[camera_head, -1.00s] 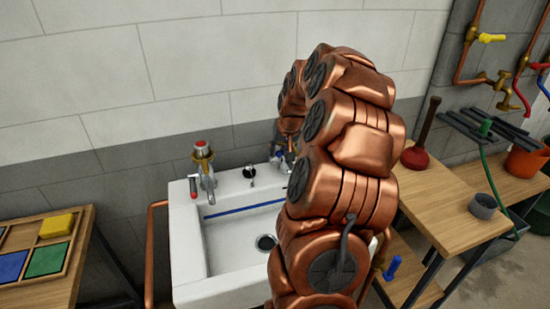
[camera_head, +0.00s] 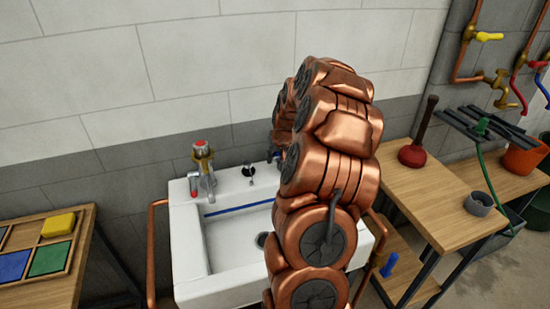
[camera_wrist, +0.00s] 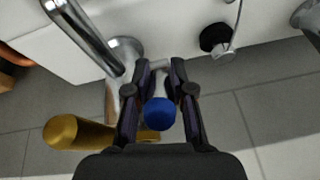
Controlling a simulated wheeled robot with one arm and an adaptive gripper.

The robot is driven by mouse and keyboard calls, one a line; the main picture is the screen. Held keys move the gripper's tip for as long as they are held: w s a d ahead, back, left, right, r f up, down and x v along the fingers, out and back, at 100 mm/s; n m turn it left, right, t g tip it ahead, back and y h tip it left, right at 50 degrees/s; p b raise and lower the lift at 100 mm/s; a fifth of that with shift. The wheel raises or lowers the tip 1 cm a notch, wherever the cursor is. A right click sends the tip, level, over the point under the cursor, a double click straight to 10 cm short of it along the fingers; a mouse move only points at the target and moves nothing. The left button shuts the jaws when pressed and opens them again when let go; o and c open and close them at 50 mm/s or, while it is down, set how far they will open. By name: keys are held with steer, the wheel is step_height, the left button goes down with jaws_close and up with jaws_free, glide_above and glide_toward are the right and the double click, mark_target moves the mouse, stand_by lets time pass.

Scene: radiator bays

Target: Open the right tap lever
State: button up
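In the wrist view the right tap shows its chrome spout (camera_wrist: 92,35) at upper left and a brass part (camera_wrist: 78,132) at lower left. A round blue knob (camera_wrist: 160,113), apparently the lever's tip, sits between the two dark fingers of my gripper (camera_wrist: 161,68). The fingers stand apart on either side of the knob, and firm contact does not show. The lever's shaft is mostly hidden. In the head view my arm covers most of the right tap and my gripper.
The left tap (camera_head: 204,170) has a red-tipped lever. A black plug (camera_wrist: 215,38) lies on the rim of the white sink (camera_head: 188,262), between the taps. Copper rails flank the sink. A bench (camera_head: 420,205) with a plunger (camera_head: 415,152) stands right, a tray table (camera_head: 45,290) left.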

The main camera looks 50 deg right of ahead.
jaws_close()
steer(key=shift+f+b, duration=0.3)
steer(key=shift+b, duration=0.6)
steer(key=shift+s+a+t+b, duration=0.15)
steer(key=shift+t+b, duration=0.15)
steer(key=shift+b, duration=0.3)
steer(key=shift+r, duration=0.15)
steer(key=shift+o, duration=2.1)
jaws_free()
